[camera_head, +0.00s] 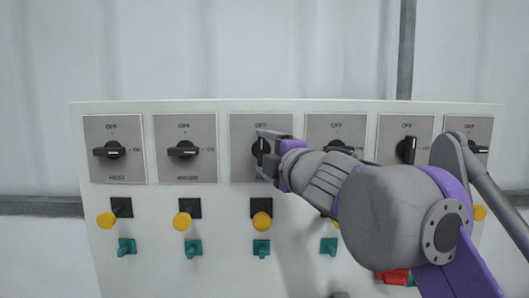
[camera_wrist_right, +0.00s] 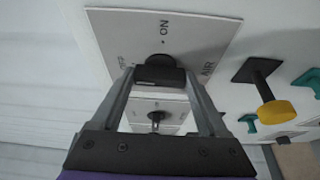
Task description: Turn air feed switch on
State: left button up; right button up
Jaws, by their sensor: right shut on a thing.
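The air feed switch is the third switch from the left in the head view, a grey plate (camera_head: 240,172) with a black rotary knob, partly hidden by my gripper. In the right wrist view its plate (camera_wrist_right: 205,35) shows "ON" at the top and "AIR" at the right. The black knob (camera_wrist_right: 160,72) sits between my fingertips, its bar lying crosswise there, toward the OFF and AIR sides. My right gripper (camera_head: 268,153) reaches in from the right and is shut on the knob; it also shows in the wrist view (camera_wrist_right: 158,82). My left gripper is not in view.
Similar switches (camera_head: 184,150) stand in a row on the white panel (camera_head: 160,270), on both sides. Yellow knobs (camera_head: 182,221) and green levers (camera_head: 193,248) sit below. A red part (camera_head: 395,276) is at the lower right, under my right arm.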

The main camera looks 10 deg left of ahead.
jog(key=m+t+p, duration=0.1)
jog(key=m+p, duration=0.1)
jog(key=m, duration=0.2)
jog(key=shift+p, duration=0.4)
jog(key=shift+f+m+t, duration=0.1)
jog(key=shift+m+t, duration=0.5)
jog(key=shift+m, duration=0.3)
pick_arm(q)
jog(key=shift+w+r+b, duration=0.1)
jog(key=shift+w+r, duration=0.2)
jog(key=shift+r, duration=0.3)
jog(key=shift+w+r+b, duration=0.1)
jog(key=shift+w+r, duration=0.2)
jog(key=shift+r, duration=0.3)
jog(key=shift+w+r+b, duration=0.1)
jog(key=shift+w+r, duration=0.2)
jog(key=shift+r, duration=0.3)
pick_arm(e)
jog(key=shift+s+a+f+m+t+h, duration=0.1)
jog(key=shift+m+t+h, duration=0.8)
jog(key=shift+m, duration=1.8)
jog(key=shift+w+a+f+m+t+h, duration=0.15)
jog(key=shift+m+t+h, duration=0.75)
jog(key=shift+m, duration=1.8)
jog(key=shift+s+a+m+t+h, duration=0.15)
jog(key=shift+m+t+h, duration=0.7)
jog(key=shift+m, duration=1.85)
jog(key=shift+d+m, duration=0.1)
jog(key=shift+m, duration=0.2)
